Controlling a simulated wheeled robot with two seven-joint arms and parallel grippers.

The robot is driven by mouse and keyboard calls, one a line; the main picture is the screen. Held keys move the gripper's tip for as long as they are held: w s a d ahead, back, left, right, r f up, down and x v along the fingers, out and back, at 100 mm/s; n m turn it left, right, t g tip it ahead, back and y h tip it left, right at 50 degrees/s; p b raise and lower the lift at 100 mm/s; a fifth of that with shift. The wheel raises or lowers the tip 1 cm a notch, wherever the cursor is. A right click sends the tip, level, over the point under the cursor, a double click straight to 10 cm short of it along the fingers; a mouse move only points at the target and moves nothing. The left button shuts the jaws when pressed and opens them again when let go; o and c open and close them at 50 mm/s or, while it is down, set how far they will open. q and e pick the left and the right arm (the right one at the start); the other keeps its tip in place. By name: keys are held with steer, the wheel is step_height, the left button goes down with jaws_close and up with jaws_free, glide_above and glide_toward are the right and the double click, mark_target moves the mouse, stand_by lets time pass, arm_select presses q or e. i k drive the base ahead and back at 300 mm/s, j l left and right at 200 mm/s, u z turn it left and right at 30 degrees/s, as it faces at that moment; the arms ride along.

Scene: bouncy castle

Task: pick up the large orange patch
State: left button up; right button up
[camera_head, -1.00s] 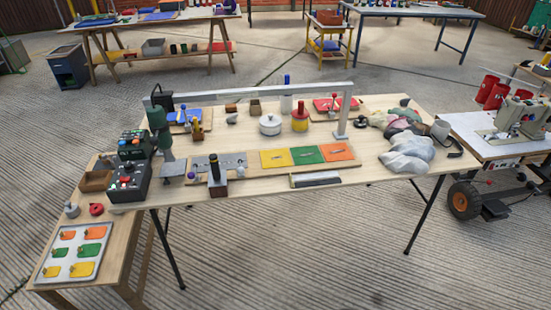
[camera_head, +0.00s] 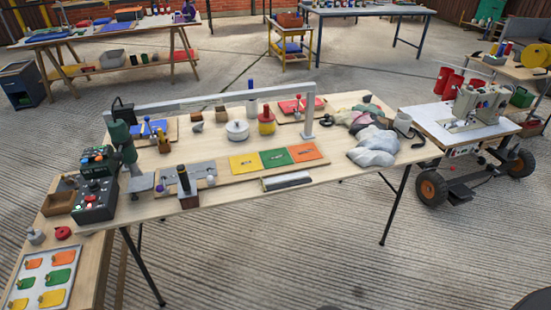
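A large orange patch (camera_head: 304,152) lies flat at the right end of a wooden board on the main table. A green patch (camera_head: 275,158) and a yellow patch (camera_head: 244,163) lie to its left in the same row. A small dark mark shows on the orange patch. Smaller orange patches (camera_head: 34,262) lie in a pale tray (camera_head: 14,291) at the lower left, with green and yellow ones. Neither of my grippers shows in the head view.
A grey frame (camera_head: 215,99) spans the table (camera_head: 345,180) behind the patches. A grey bar (camera_head: 287,181) lies at the front edge. A cloth pile (camera_head: 372,147) is to the right. Control boxes (camera_head: 95,200) stand left. A wheeled sewing machine table (camera_head: 455,130) stands at right.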

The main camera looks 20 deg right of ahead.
mark_target(67, 257)
steer(key=u, duration=1.4)
